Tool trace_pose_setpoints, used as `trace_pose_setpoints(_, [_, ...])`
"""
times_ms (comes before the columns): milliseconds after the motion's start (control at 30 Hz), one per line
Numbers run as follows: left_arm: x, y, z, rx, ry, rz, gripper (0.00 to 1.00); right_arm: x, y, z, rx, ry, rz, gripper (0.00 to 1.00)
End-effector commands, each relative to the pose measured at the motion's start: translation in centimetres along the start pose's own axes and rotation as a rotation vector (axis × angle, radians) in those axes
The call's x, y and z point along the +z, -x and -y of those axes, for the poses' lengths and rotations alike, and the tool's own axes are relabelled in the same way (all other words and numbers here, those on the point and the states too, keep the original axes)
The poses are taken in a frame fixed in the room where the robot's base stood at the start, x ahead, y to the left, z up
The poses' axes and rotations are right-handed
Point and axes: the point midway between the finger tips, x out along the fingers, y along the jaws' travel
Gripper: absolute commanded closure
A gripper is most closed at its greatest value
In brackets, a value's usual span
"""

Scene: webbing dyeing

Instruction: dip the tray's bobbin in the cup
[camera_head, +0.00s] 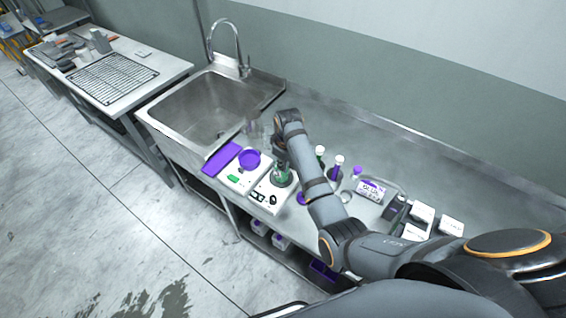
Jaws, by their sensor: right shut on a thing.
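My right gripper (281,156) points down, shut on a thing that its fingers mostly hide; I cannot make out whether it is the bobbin. Right below the fingertips a small glass cup (283,179) with green in it stands on a white device (268,196). Whether the held thing is inside the cup or just above it, I cannot tell. A grey tray (398,188) lies to the right, partly behind my arm, with a white and purple item (370,189) in it. My left gripper is out of view.
A purple dish (250,159) sits on another white device (240,180), beside a purple mat (221,158). Bottles (337,168) stand close behind my forearm. Clear glassware (254,128) stands near the sink (212,105). White boxes (452,226) are at the right.

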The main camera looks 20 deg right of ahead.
Motion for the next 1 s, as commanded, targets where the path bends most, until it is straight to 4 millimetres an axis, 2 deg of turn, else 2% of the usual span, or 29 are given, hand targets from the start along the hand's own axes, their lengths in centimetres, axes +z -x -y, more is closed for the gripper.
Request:
trace_pose_setpoints(133, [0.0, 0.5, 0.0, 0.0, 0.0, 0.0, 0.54, 0.0, 0.4, 0.0, 0.0, 0.0, 0.0, 1.0])
trace_pose_setpoints(467, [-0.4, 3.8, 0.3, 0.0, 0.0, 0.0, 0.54, -0.1, 3.0, -0.1, 0.0, 0.0, 0.0, 1.0])
trace_pose_setpoints(533, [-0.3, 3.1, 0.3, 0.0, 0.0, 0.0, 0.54, -0.1, 3.1, 0.0, 0.001, 0.0, -0.002, 1.0])
trace_pose_setpoints(1000, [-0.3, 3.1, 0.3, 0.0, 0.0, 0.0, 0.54, -0.1, 7.6, 0.0, 0.002, 0.0, -0.002, 1.0])
